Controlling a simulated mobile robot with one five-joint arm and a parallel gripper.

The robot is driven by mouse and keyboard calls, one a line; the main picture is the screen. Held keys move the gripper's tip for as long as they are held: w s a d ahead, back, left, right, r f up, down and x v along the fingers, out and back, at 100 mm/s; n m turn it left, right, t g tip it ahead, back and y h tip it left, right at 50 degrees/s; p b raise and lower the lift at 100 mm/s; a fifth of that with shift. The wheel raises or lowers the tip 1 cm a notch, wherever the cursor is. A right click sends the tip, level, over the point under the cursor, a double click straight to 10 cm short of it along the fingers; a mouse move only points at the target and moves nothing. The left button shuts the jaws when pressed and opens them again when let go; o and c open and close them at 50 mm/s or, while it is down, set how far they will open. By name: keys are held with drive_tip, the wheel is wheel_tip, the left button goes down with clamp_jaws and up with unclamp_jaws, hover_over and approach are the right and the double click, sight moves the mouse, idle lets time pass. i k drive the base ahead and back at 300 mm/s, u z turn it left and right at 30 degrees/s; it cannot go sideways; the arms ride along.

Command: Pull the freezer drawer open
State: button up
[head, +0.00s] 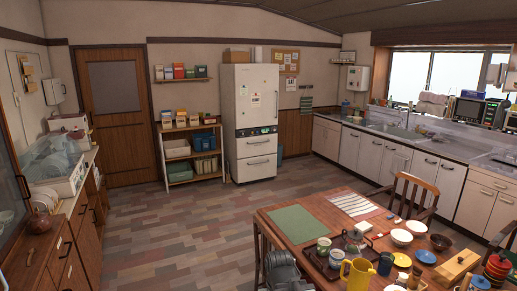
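The white refrigerator (251,100) stands against the far wall, left of the middle of the head view. It has a tall upper door with notes on it and a dark band below. Beneath the band are two drawer fronts, an upper one (256,148) and a lower one (256,170), each with a horizontal handle. Both look closed. Which one is the freezer drawer cannot be told. A dark grey shape at the bottom edge may be my folded arm. No gripper fingers can be made out, and nothing touches the refrigerator.
Wooden floor (180,230) lies clear before the refrigerator. A laden dining table (285,258) fills the lower right, with a wooden chair (412,195) behind it. A shelf unit (164,160) stands left of the refrigerator. Counters line the left and right sides.

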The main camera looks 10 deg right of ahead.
sight(250, 146)
drive_tip(key=u, duration=0.45)
drive_tip(key=i, duration=6.25)
drive_tip(key=z, duration=2.15)
drive_tip(key=i, duration=2.1)
drive_tip(key=u, duration=0.05)
